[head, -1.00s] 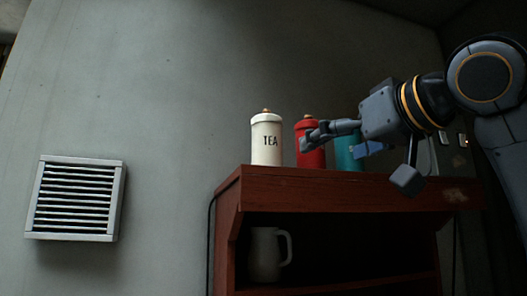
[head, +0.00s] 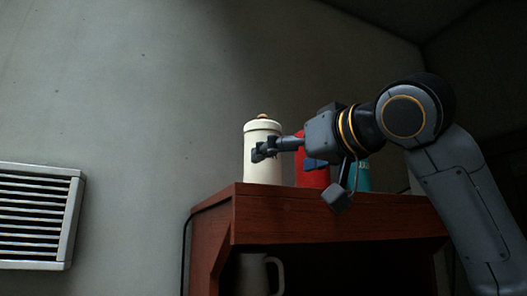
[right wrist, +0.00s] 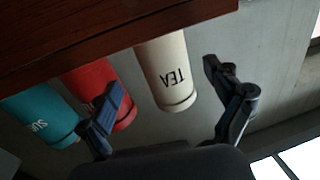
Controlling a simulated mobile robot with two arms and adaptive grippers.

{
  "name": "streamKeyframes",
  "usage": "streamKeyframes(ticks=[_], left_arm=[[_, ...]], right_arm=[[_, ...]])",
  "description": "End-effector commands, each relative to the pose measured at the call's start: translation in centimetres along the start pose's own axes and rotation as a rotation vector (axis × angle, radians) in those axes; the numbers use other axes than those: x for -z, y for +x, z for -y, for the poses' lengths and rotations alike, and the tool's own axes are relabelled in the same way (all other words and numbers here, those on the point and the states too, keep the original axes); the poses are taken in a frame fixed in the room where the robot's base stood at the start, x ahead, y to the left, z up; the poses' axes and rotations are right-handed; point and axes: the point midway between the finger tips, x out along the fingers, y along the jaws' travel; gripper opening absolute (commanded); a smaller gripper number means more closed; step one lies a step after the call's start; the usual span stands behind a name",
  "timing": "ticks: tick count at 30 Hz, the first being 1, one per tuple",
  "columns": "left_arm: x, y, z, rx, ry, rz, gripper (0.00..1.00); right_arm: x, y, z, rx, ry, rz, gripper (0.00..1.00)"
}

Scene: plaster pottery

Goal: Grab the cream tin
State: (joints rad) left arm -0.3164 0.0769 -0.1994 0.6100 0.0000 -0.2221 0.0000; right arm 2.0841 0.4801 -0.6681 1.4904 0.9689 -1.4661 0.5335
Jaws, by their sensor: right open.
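The cream tin (head: 262,170) stands upright on the left end of the red-brown cabinet top in the head view. In the right wrist view the cream tin (right wrist: 167,72) appears upside down, with the word TEA on it, between the two spread fingers. My right gripper (head: 266,151) is in front of the cream tin in the head view and hides its lettering. In the right wrist view my right gripper (right wrist: 172,100) is open and empty, with gaps between the fingers and the tin. My left gripper is not in view.
A red tin (head: 313,175) stands just right of the cream tin, with a teal tin (head: 361,178) beyond it. The cabinet (head: 300,213) has an open shelf holding a pale jug (head: 252,275). A wall vent (head: 36,215) is at left.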

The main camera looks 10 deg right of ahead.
Motion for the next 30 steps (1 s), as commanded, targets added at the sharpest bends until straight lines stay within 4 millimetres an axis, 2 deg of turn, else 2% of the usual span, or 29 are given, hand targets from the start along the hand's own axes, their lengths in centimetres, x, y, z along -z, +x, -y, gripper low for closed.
streamKeyframes(ticks=[5, 13, 18, 26, 27, 30], left_arm=[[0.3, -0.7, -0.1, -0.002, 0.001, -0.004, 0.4], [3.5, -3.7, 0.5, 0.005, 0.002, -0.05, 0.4], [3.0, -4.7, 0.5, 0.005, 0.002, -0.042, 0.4], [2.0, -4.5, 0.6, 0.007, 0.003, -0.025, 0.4], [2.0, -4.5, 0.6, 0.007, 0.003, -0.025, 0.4], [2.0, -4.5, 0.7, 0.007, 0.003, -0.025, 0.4]], right_arm=[[0.0, 1.3, 0.0, 0.001, 0.0, 0.002, 0.91], [0.4, 4.2, 0.4, 0.0, -0.001, 0.003, 0.91], [0.1, 6.1, 0.4, 0.0, -0.001, 0.002, 0.91], [-0.2, 6.4, 0.4, 0.0, 0.0, 0.0, 0.91], [-0.2, 6.4, 0.4, 0.0, 0.0, 0.0, 0.89], [-0.2, 6.4, 0.4, 0.001, 0.0, 0.0, 0.68]])
